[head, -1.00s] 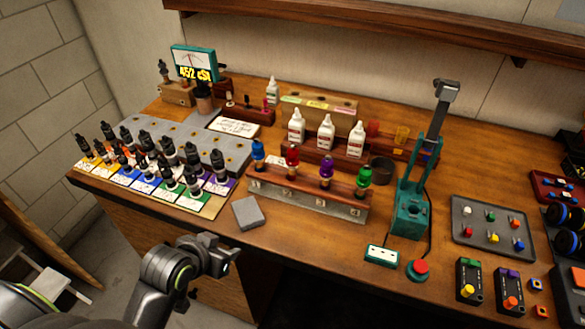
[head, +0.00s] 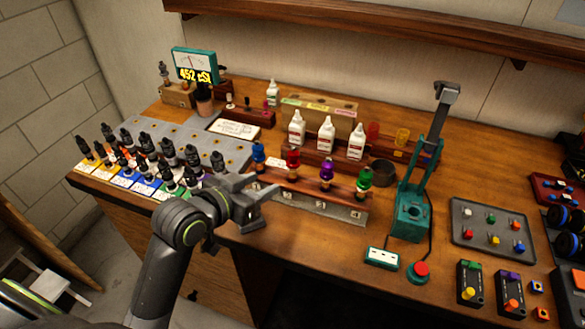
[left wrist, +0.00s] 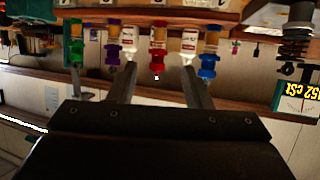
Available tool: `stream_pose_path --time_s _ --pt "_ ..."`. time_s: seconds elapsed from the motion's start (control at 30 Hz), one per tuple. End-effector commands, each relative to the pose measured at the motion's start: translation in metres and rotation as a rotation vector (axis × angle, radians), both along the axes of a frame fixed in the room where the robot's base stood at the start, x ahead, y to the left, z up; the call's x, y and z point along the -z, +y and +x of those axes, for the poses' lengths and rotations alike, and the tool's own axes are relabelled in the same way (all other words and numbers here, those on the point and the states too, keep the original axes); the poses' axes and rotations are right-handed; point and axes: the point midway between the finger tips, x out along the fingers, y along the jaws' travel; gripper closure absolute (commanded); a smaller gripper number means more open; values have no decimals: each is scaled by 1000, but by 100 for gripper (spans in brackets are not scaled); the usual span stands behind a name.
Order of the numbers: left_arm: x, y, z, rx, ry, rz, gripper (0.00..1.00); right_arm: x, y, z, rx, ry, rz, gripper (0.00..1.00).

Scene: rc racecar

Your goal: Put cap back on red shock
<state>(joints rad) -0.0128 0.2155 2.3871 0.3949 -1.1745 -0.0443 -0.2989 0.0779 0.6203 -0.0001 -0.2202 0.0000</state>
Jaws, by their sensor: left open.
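The red shock (head: 293,158) stands upright in the wooden shock rack (head: 345,212), between the blue shock (head: 258,153) and the purple shock (head: 326,170). The green shock (head: 364,178) is at the right end. My left gripper (head: 268,203) is open and empty in front of the rack's left end, and its fingers hide part of the rack. In the left wrist view, which is upside down, the red shock (left wrist: 157,62) appears between the two open fingers (left wrist: 160,85), apart from them. I cannot tell which small part is its cap. My right gripper is not in view.
White bottles (head: 326,134) stand behind the rack. A teal press (head: 410,215) stands right of the rack, with a red button (head: 419,270) in front. A grey parts tray (head: 492,247) lies farther right.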

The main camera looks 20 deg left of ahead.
Motion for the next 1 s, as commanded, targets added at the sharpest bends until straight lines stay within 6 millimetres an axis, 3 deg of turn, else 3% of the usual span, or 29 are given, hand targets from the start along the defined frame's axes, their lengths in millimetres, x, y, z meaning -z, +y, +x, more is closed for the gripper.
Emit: stream_pose_path --time_s 0.2,0.5,1.0 --pt "15 -12 37 -1 2 -4 55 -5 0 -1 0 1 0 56" --pt "32 -24 76 0 2 0 55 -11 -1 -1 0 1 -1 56" --pt "37 -27 86 -1 1 1 55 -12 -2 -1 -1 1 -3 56"
